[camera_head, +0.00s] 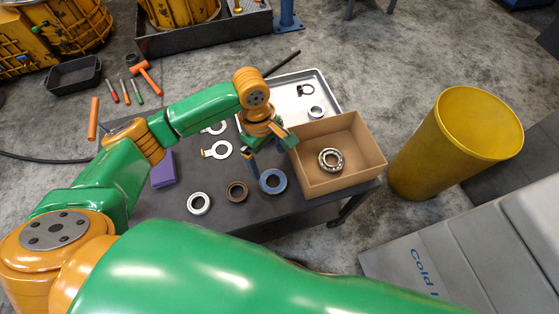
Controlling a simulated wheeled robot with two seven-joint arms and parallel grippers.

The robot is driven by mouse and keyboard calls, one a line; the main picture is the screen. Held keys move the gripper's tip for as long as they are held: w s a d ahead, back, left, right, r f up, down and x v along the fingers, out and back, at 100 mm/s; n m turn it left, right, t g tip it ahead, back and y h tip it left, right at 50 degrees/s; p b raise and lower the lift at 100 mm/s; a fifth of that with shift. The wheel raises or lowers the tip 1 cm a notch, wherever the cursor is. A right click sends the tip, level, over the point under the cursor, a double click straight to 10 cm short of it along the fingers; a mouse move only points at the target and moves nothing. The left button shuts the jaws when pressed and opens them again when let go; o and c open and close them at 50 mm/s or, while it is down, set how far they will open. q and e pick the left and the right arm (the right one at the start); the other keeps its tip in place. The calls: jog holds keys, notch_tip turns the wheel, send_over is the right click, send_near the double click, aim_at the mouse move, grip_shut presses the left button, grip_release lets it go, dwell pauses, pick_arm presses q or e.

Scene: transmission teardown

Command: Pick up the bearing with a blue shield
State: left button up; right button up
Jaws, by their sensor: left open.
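The bearing with a blue shield (264,188) lies flat near the front edge of the dark table (220,222), left of the cardboard box. My left gripper (271,157) is above and just behind it, pointing down. Its fingers are apart and nothing shows between them. One finger comes close to the bearing's back rim in the picture; I cannot tell whether they touch. My right gripper is not in view.
A brown ring (237,192) and a silver bearing (199,204) lie left of it. The cardboard box (362,180) on the right holds a steel bearing (331,160). Behind is a metal tray (316,84). A purple block (162,170) lies left. A yellow bin (440,150) stands right.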

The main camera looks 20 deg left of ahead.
aim_at(273, 184)
pick_arm(q)
jog(key=s+f, duration=0.1)
jog(key=s+d+f+b, duration=0.1)
jog(key=shift+s+f, duration=0.1)
jog(key=shift+f, duration=0.25)
jog(key=f, duration=0.2)
jog(key=b, duration=0.1)
jog(key=shift+s+d+f, duration=0.1)
jog(key=shift+d+f, duration=0.15)
jog(key=shift+f, duration=0.3)
jog(key=shift+c, duration=0.2)
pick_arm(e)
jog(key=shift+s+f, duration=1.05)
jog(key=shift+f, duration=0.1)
